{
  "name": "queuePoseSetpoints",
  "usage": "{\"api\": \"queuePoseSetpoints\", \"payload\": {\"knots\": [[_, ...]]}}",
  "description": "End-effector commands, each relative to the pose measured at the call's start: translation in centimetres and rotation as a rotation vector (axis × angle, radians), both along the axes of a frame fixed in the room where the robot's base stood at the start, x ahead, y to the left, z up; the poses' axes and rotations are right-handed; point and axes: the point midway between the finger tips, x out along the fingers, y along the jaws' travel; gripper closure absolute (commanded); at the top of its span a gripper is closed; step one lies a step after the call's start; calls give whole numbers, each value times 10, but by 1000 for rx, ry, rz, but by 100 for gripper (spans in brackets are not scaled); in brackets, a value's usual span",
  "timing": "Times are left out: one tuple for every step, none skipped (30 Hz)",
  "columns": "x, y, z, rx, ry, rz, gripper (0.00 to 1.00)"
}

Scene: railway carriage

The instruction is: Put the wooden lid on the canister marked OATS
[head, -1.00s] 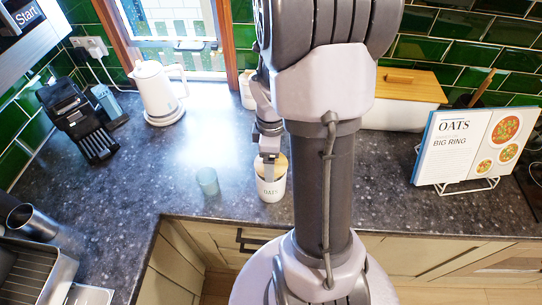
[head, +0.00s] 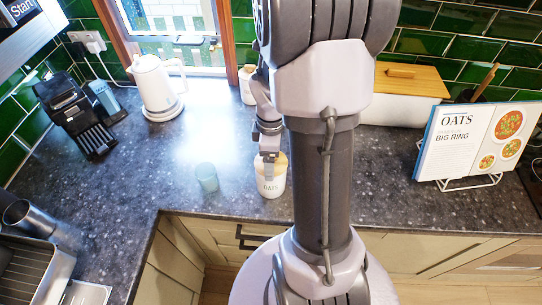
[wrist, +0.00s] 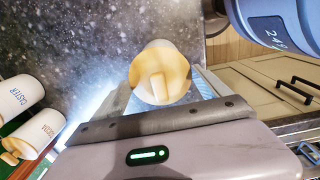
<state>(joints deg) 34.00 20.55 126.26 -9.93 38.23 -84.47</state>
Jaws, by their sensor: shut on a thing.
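The white canister marked OATS (head: 271,187) stands upright near the front edge of the counter, just left of my arm column. The round wooden lid (wrist: 174,67), with a raised bar handle, shows in the wrist view over the canister mouth. My gripper (head: 269,158) is directly above the canister, pointing down, and is shut on the lid. In the wrist view my gripper (wrist: 160,92) has its fingers around the lid handle. The lid looks in line with the canister; I cannot tell whether it is fully seated.
A white kettle (head: 157,90), a wooden-lidded bread bin (head: 400,100) and a recipe book (head: 475,140) are farther off. Two more white canisters (wrist: 20,95) (wrist: 38,130) show in the wrist view. The counter's left middle is clear.

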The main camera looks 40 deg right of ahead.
Motion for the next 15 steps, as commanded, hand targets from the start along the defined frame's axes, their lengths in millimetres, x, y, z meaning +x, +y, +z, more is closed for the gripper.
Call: {"api": "queuePoseSetpoints", "payload": {"knots": [[0,0,-1,0,0,0,56],[0,0,-2,0,0,0,56],[0,0,-2,0,0,0,56],[0,0,-3,0,0,0,56],[0,0,-3,0,0,0,56],[0,0,-4,0,0,0,56],[0,0,-4,0,0,0,56],[0,0,-5,0,0,0,56],[0,0,-5,0,0,0,56],[0,0,-6,0,0,0,56],[0,0,-6,0,0,0,56],[0,0,-7,0,0,0,56],[0,0,-7,0,0,0,56],[0,0,-7,0,0,0,8],[0,0,-7,0,0,0,0]]}}
